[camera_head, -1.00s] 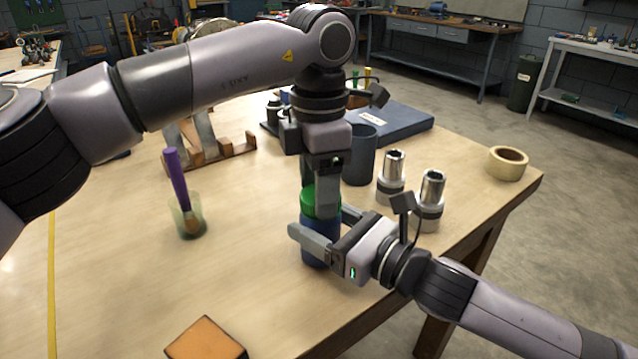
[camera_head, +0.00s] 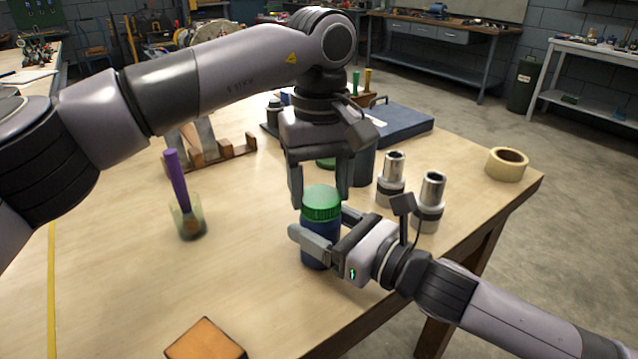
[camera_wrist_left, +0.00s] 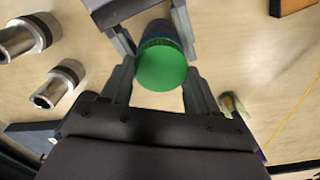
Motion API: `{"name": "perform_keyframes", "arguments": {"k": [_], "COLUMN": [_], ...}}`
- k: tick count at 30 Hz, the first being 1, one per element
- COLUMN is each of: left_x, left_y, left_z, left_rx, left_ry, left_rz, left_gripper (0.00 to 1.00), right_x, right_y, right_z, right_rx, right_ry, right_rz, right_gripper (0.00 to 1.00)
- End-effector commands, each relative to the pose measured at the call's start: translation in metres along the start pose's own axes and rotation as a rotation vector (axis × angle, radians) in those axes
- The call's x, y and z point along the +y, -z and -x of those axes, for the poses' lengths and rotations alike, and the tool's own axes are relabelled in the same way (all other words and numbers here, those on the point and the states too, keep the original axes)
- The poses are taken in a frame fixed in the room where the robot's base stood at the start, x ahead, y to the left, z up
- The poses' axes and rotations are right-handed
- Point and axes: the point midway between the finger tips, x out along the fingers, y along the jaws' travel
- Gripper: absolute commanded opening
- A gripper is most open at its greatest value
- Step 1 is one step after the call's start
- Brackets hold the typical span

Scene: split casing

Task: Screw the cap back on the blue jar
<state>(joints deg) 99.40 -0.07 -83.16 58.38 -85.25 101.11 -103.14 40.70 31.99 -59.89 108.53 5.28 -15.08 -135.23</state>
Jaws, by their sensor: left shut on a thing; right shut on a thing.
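The blue jar (camera_head: 318,245) stands upright on the wooden table. The ribbed green cap (camera_head: 321,205) sits on its top and looks level. How far the thread is engaged cannot be seen. My left gripper (camera_head: 321,203) points down from above, with one finger at each side of the cap, shut on it. In the left wrist view the cap (camera_wrist_left: 160,68) shows between the two fingers. My right gripper (camera_head: 326,230) comes in from the right and is shut around the jar's body below the cap; its far finger is partly hidden.
Two metal sockets (camera_head: 393,172) (camera_head: 431,195) and a tape roll (camera_head: 507,164) stand to the right. A dark grey cup (camera_head: 362,168) is close behind my left gripper. A glass with a purple-handled brush (camera_head: 187,216) stands left, an orange block (camera_head: 206,341) at the front. The table between them is clear.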

Motion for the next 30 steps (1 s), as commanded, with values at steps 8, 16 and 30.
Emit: {"name": "perform_keyframes", "arguments": {"k": [8,16,30], "left_x": [0.0014,0.0018,0.0021], "left_y": [-0.0014,-0.0015,-0.0005], "left_z": [0.0001,-0.0001,0.0023], "left_rx": [-0.005,-0.005,-0.001], "left_ry": [0.002,0.002,0.001], "left_rz": [-0.444,-0.65,-0.645], "left_gripper": [0.32,0.32,0.85], "right_x": [-0.0033,-0.0035,-0.002], "right_y": [0.0026,0.0026,0.0024], "right_z": [0.0003,0.0003,0.0003], "right_rx": [0.007,0.008,0.006], "right_ry": [0.008,0.009,0.005], "right_rz": [-0.002,-0.002,-0.001], "right_gripper": [0.0,0.0,0.0]}}
